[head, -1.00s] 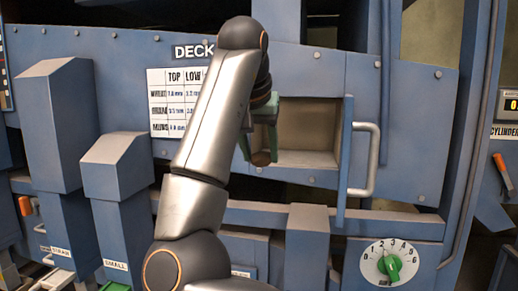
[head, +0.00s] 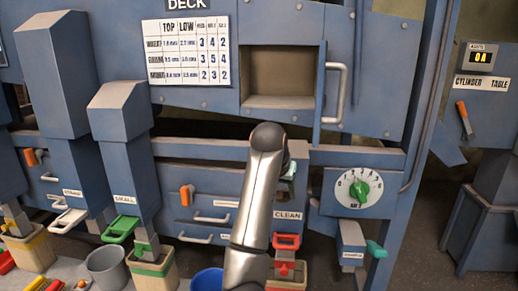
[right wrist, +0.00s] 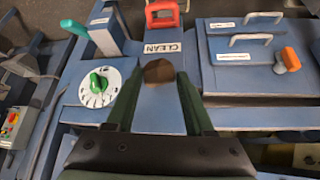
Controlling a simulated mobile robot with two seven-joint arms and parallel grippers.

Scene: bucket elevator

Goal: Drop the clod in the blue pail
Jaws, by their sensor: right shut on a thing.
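The clod (right wrist: 158,71) is a small brown lump between the fingertips of my right gripper (right wrist: 160,76) in the right wrist view. The gripper is shut on it. The clod cannot be made out in the head view. The blue pail (head: 207,281) stands on the floor at the bottom edge, left of my forearm and partly cut off. It is lower than the gripper. My left gripper is not in view.
The CLEAN spout with a red handle (head: 286,241) stands above a red-banded bin (head: 287,274). A grey bucket (head: 107,266) and a green-banded bin (head: 152,270) stand left of the pail. A dial (head: 350,187) is on the right. The square hatch (head: 281,101) is open above.

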